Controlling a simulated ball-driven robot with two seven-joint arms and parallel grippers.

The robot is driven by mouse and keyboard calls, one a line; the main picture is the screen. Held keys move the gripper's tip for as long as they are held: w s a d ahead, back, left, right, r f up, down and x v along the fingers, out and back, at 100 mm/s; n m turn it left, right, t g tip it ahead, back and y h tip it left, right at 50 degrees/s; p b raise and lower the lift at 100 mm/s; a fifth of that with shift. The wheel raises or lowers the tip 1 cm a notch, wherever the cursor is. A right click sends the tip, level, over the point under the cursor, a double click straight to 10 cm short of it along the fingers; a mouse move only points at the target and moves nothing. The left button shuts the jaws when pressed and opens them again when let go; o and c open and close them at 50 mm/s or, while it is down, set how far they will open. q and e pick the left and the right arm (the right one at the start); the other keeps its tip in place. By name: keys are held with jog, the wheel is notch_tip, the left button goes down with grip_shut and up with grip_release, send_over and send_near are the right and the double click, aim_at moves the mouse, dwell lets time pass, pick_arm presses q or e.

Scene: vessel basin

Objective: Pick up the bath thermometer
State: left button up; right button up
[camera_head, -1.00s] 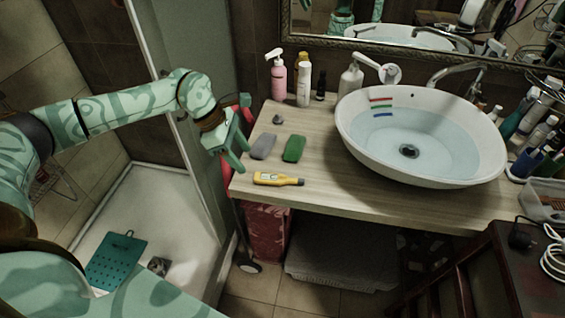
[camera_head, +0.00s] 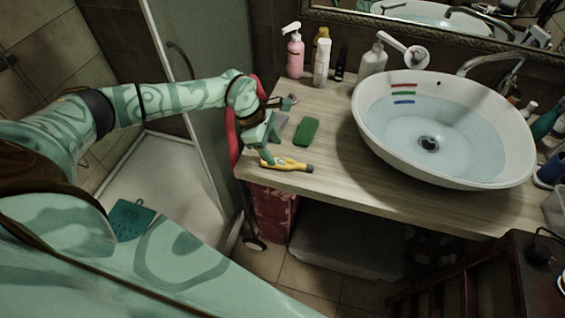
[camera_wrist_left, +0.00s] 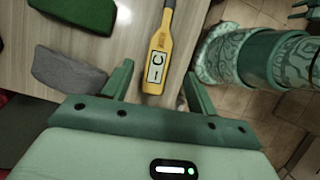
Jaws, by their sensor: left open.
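The bath thermometer (camera_head: 290,165) is yellow with a dark tip and lies flat near the front left edge of the wooden counter. In the left wrist view its yellow body with a small display (camera_wrist_left: 160,45) points away from the palm. My left gripper (camera_head: 267,157) is open at the thermometer's left end. In the left wrist view its two fingers (camera_wrist_left: 159,72) stand either side of the display end, with gaps on both sides. Whether the fingertips reach the counter is unclear.
A green block (camera_head: 307,131) and a grey block (camera_wrist_left: 68,72) lie behind the thermometer. The white basin (camera_head: 375,135) with water stands to the right. Bottles, one a pink pump bottle (camera_head: 295,55), stand at the back. The counter between thermometer and basin is clear.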

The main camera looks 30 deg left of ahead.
aim_at(280, 161)
pick_arm(q)
jog(key=x, duration=0.5)
jog(key=shift+a, duration=0.2)
jog(key=shift+f+b, duration=0.1)
jog(key=shift+b, duration=0.25)
jog(key=shift+c, duration=0.4)
jog(key=c, duration=1)
